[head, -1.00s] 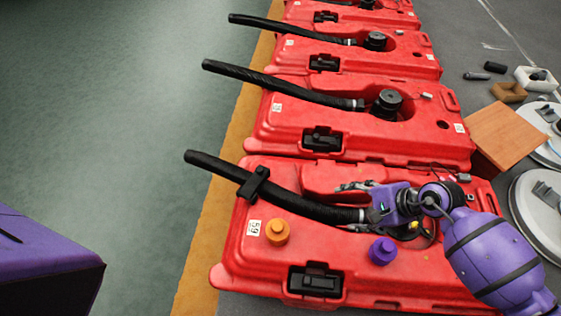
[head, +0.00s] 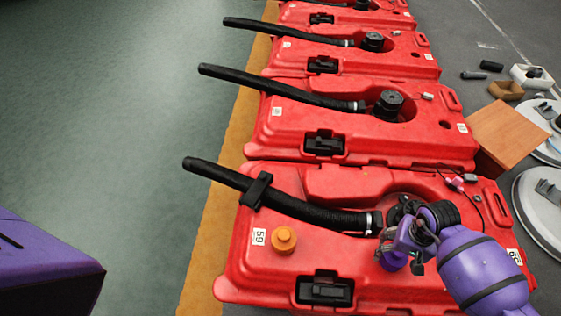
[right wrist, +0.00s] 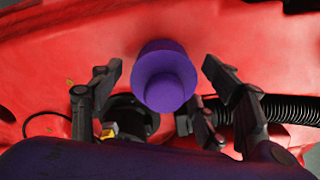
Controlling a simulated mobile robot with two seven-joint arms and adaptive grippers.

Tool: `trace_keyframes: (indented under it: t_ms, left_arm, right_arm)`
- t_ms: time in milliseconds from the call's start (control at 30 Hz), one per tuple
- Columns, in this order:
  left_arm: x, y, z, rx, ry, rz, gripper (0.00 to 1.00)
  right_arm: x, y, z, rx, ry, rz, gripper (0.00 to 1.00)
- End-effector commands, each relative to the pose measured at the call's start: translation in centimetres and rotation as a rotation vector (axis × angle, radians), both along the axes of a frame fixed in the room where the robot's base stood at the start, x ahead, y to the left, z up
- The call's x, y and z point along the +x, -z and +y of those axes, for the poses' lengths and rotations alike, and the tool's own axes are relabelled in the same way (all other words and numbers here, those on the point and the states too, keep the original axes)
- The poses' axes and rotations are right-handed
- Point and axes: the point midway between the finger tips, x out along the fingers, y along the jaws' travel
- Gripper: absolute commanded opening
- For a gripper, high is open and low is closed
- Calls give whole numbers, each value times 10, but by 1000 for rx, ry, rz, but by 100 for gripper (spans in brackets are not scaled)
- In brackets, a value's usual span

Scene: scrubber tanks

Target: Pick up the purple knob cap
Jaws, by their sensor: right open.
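The purple knob cap (head: 391,262) sits on the nearest red tank (head: 234,279), right of the orange knob cap (head: 284,240). My right gripper partly hides it in the head view. My right gripper (head: 401,252) is low over the tank, right at the cap. In the right wrist view the purple knob cap (right wrist: 165,82) shows between the two spread fingers of the right gripper (right wrist: 162,72), with a gap on each side. The gripper is open and empty. My left gripper is not in view.
A black hose (head: 300,212) lies along the nearest tank just behind the caps. More red tanks (head: 420,137) stand in a row behind. A wooden box (head: 508,132) and round lids (head: 548,207) lie at the right. The green floor at the left is clear.

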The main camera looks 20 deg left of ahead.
Motion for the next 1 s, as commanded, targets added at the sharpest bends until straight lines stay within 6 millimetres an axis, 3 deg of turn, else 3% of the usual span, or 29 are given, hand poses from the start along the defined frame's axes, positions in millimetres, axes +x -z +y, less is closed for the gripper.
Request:
trace_keyframes:
  t_ms: [100,400,733,1000]
  left_arm:
    - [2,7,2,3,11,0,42]
    - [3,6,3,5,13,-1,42]
    - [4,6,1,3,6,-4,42]
    - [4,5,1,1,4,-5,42]
  right_arm:
    - [-1,17,1,1,1,2,69]
    - [0,19,0,1,0,-1,68]
    - [0,19,0,1,1,-1,24]
    - [0,17,-1,0,0,-1,23]
